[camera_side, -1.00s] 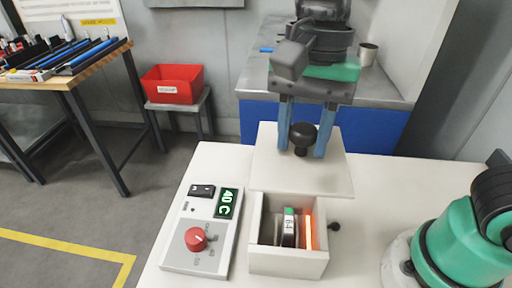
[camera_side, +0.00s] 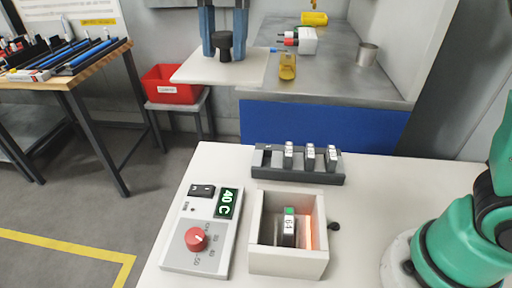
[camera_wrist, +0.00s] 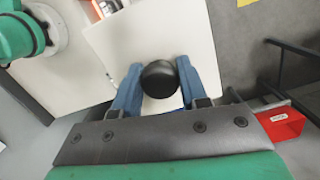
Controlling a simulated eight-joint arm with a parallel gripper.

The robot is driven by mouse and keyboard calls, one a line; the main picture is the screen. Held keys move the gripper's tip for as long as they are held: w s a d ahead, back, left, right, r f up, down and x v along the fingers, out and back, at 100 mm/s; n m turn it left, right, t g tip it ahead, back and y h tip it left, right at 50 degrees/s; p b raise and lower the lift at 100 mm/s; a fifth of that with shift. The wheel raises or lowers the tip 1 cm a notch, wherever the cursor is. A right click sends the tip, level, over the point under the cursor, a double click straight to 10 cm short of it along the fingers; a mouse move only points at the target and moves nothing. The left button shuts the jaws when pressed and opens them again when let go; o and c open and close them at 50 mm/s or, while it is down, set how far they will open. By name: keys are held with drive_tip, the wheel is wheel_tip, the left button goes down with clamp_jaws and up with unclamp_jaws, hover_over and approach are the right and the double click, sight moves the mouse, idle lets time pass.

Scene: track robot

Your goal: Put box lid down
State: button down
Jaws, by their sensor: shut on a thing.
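The box lid (camera_side: 207,69) is a flat white square plate with a black knob (camera_side: 224,45) on top. My gripper (camera_side: 223,48) is shut on the knob, with a blue finger on each side, and holds the lid in the air, roughly level. The wrist view shows the lid (camera_wrist: 150,45) below my gripper (camera_wrist: 158,80), the round knob between the fingers. The open white box (camera_side: 289,262) stands on the white table, away from the lid. Inside it are a vial labelled 64 (camera_side: 289,228) and an orange-lit wall.
A control panel (camera_side: 203,230) reading 40 C sits left of the box. A dark rack (camera_side: 297,170) with several vials stands behind it. A red bin (camera_side: 171,86) on a stool is behind the lid. White table (camera_side: 390,180) is clear right of the rack.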

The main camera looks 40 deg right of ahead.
drive_tip(key=w+d+f, duration=0.2)
drive_tip(key=w+f, duration=0.5)
drive_tip(key=w, duration=0.3)
drive_tip(key=f, duration=1.9)
drive_tip(key=shift+s+d+f, duration=0.2)
drive_tip(key=shift+f, duration=0.05)
drive_tip(key=c, duration=0.9)
unclamp_jaws()
drive_tip(key=shift+f, duration=0.15)
drive_tip(key=o, duration=0.4)
